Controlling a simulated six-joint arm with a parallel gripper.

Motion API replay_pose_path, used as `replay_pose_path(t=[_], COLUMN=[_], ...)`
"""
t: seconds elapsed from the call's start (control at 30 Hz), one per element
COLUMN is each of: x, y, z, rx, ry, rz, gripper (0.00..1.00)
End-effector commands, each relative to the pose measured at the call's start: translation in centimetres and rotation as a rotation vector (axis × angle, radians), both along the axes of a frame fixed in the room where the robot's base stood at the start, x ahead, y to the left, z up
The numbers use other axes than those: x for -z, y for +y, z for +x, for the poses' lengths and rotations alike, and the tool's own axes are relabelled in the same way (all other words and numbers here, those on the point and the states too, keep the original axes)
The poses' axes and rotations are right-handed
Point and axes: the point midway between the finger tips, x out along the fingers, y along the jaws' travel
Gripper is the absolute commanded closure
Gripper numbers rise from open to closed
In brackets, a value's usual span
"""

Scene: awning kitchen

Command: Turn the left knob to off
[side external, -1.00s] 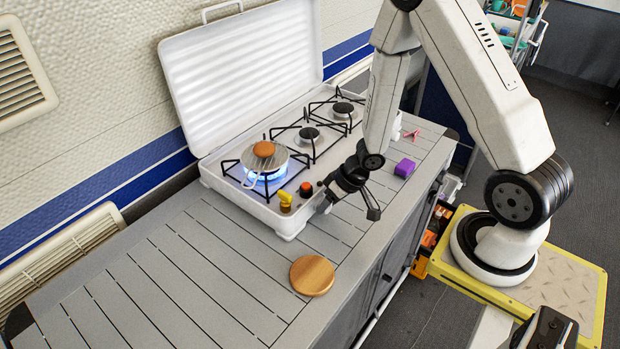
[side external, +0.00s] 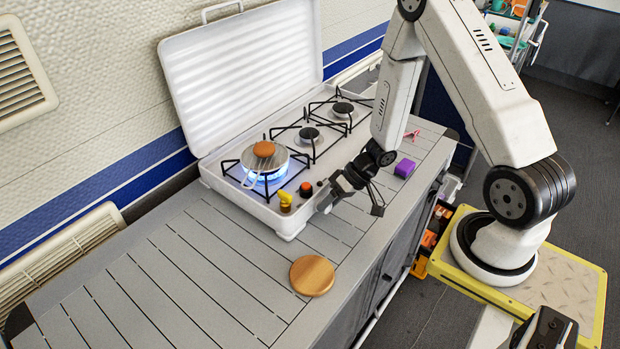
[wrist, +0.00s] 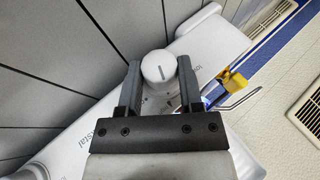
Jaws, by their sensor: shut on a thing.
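A white round knob (wrist: 157,66) with a dark marker line sits between the two fingers of my gripper (wrist: 158,85) in the wrist view. My gripper is shut on it; the marker line runs nearly along the fingers. In the side view my gripper (side external: 330,200) is at the front edge of the white stove (side external: 262,213), and the knob is hard to make out there. A blue flame (side external: 266,178) burns under a round pan (side external: 275,165) on the nearest burner.
A yellow item (side external: 285,201) and an orange-red item (side external: 306,188) stand on the stove's near corner. A purple block (side external: 404,168) lies right of my gripper, and a wooden disc (side external: 312,276) lies on the counter. The slatted counter (side external: 180,270) at left is clear.

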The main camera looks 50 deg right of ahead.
Motion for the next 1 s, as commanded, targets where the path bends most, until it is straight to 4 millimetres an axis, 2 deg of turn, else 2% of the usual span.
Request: replay_pose_path(t=[0.53,0.57,0.6,0.67,1.0], x=[-0.02,-0.02,-0.02,-0.02,-0.02], y=[-0.1,-0.1,-0.1,-0.09,-0.07], z=[0.12,0.12,0.12,0.11,0.03], rx=[0.002,0.002,0.002,0.002,0.0], ry=[-0.003,-0.003,-0.003,-0.002,-0.001], rz=[0.026,0.026,0.026,0.026,0.027], gripper=[1.0,0.5,0.38,0.19,0.18])
